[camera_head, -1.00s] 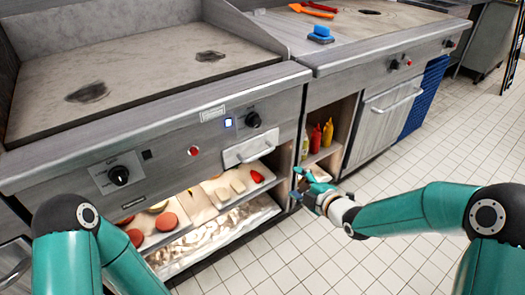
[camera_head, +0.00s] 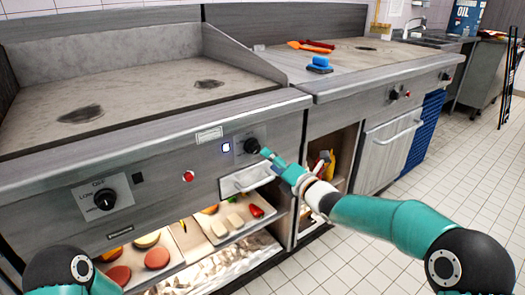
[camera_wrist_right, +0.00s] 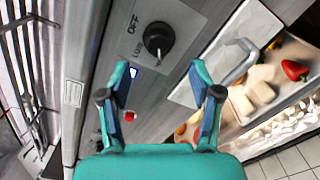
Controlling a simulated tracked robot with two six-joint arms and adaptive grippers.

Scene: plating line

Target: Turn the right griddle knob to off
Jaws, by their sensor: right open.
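The right griddle knob (camera_head: 252,146) is a round black knob on the steel front panel (camera_head: 160,168), below the griddle's right part. In the right wrist view the knob (camera_wrist_right: 158,38) shows large, with OFF and LOW printed beside it; I cannot surely tell where its pointer stands. My right gripper (camera_head: 268,156) is close to the knob's lower right in the head view. In the wrist view its open fingers (camera_wrist_right: 160,68) are spread with nothing between them, and the knob lies just beyond the tips, apart from them. My left gripper is out of view.
A left knob (camera_head: 105,199), a red light (camera_head: 188,176) and a lit blue switch (camera_head: 226,147) share the panel. Food trays (camera_head: 190,256) sit beneath. Floor (camera_head: 455,190) at the right is clear.

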